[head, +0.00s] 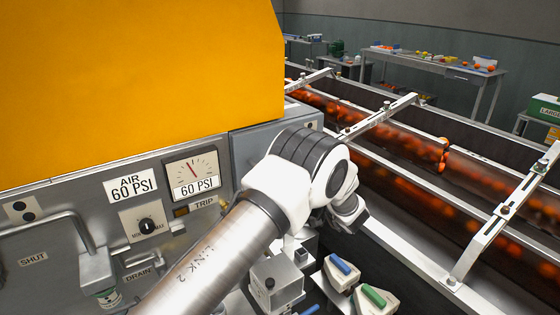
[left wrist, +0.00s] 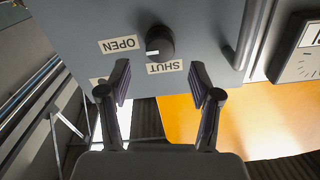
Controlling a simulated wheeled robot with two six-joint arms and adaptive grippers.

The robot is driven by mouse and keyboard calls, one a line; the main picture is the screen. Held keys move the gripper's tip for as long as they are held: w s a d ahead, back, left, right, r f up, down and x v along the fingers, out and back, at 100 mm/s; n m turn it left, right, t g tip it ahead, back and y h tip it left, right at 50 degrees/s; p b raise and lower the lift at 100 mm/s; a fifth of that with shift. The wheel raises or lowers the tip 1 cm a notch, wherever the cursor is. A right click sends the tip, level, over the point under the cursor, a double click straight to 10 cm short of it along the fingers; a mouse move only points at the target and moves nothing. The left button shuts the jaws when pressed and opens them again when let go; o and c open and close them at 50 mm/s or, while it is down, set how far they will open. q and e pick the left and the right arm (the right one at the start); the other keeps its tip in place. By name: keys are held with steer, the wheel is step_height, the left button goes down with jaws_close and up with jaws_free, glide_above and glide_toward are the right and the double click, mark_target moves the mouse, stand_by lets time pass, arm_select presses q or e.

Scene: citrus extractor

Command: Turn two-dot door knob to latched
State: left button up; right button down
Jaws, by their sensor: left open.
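In the left wrist view, which is upside down, a round black knob (left wrist: 160,42) sits on a grey door (left wrist: 200,22). Its white mark is on the knob's lower left side. An OPEN label (left wrist: 118,44) is left of it and a SHUT label (left wrist: 165,68) below it. A small tag at the door's edge is partly hidden by a finger, so its dots cannot be read. My left gripper (left wrist: 160,74) is open and empty, its fingers apart around the knob's line.
A gauge (head: 192,175) and a dial (head: 147,225) are on the machine front. My left arm covers the centre. A fruit conveyor (head: 400,140) runs along the right.

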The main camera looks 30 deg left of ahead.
arm_select(q)
steer(key=p+x, duration=0.1)
steer(key=x, duration=0.6)
steer(key=shift+s+f, duration=0.1)
steer(key=shift+f, duration=0.1)
steer(key=shift+s+d+r, duration=0.1)
steer(key=shift+d+r, duration=0.1)
steer(key=shift+d, duration=0.15)
steer(key=c, duration=1.1)
steer(key=shift+c, duration=0.2)
steer(key=shift+f, duration=0.1)
